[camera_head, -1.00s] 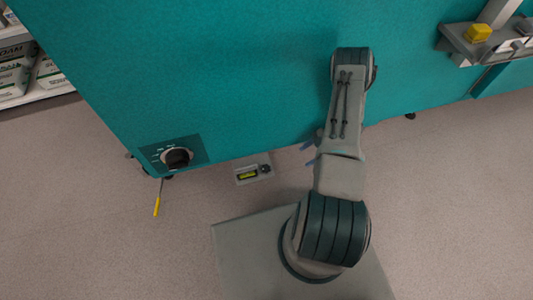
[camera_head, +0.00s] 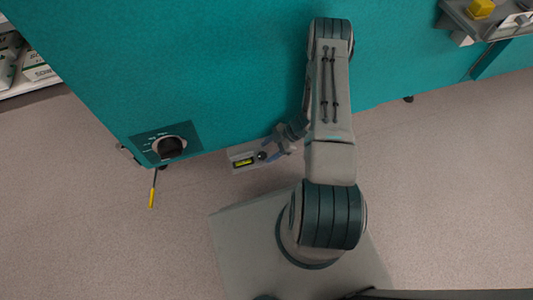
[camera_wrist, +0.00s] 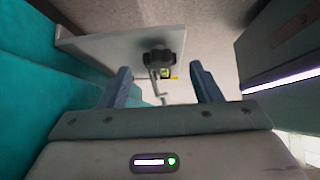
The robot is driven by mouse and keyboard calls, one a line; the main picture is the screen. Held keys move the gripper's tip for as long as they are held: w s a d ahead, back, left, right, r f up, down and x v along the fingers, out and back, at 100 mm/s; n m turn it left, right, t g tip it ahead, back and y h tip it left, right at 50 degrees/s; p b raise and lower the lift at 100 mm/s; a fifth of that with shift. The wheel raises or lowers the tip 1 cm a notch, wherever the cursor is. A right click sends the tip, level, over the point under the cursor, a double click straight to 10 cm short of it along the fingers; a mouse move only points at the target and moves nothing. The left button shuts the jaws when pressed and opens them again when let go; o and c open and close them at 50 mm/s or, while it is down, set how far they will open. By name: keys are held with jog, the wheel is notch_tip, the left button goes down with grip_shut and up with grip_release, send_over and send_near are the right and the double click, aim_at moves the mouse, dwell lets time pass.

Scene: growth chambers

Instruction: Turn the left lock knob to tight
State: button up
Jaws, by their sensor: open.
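A small black lobed knob (camera_head: 262,155) sits on a grey plate (camera_head: 236,166) low at the front of the teal cabinet. My gripper (camera_head: 269,149) is just right of the knob, its blue fingers pointing at it. In the wrist view the knob (camera_wrist: 163,62) shows ahead, between the open fingers of my gripper (camera_wrist: 160,74). I cannot tell whether the fingers touch it. A thin metal rod with a hook (camera_wrist: 157,88) shows below it. Any tightness marking is too small to read.
A black dial (camera_head: 169,147) is on the cabinet (camera_head: 200,70). A yellow-handled tool (camera_head: 152,198) hangs at its corner. A grey shelf with a yellow block (camera_head: 481,9) is at upper right. Floor in front is clear.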

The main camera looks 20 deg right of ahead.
jog(key=shift+x, duration=0.95)
jog(key=shift+c, duration=0.4)
jog(key=c, duration=0.9)
